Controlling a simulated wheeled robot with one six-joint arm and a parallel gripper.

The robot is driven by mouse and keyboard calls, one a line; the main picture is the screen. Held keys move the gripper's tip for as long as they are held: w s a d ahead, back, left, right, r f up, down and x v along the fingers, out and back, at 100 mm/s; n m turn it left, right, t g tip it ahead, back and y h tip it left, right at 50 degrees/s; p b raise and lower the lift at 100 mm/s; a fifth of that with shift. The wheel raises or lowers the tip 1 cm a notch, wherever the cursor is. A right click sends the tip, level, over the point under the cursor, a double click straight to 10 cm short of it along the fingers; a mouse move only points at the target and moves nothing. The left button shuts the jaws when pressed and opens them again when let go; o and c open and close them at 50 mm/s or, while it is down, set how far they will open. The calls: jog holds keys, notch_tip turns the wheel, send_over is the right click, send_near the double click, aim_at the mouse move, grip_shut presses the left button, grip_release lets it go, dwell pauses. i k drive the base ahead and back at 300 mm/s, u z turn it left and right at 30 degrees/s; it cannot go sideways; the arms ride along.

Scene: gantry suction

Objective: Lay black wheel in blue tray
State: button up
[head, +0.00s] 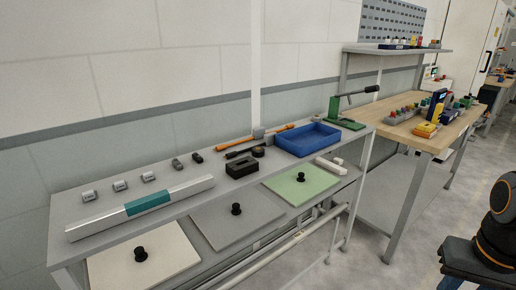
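The blue tray (309,151) sits on the grey bench toward its right end, and it looks empty. A small dark round thing (258,152), which looks like the black wheel, lies on the bench just left of the tray. It is apart from the tray, behind a black box (242,172). It is small in the picture, so its detail is hard to tell. My gripper is not in view; only dark arm links with orange rings show at the right edge, well away from the bench.
A hammer (238,142) lies behind the wheel. A green lever press (346,116) stands right of the tray; a white piece (328,165) lies in front. Knobbed panels (300,182) sit lower in front.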

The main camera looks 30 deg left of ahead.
aim_at(315, 140)
jog(key=u, duration=0.4)
jog(key=i, duration=0.7)
jog(key=u, duration=0.6)
